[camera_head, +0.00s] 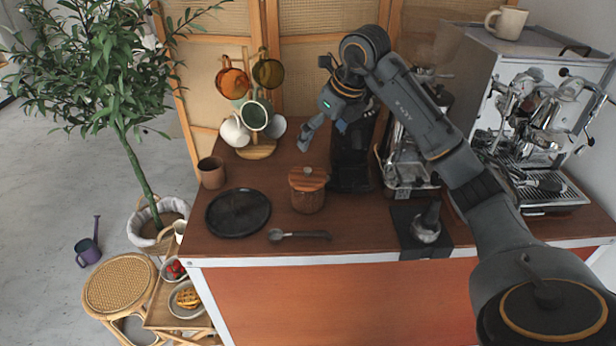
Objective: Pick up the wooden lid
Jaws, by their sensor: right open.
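The wooden lid (308,175) with a small pale knob sits on the round wooden canister (308,200) near the middle of the cart top. My right gripper (322,137) reaches in from the right, with its fingers spread and nothing between them. It appears above and slightly behind the lid, apart from it; the exact height is hard to tell. My left gripper is out of view.
A black plate (238,212) lies left of the canister, with a spoon (300,235) in front. A mug tree (257,150) stands behind left. A dark grinder (350,165) stands close on the right, and an espresso machine (540,130) farther right.

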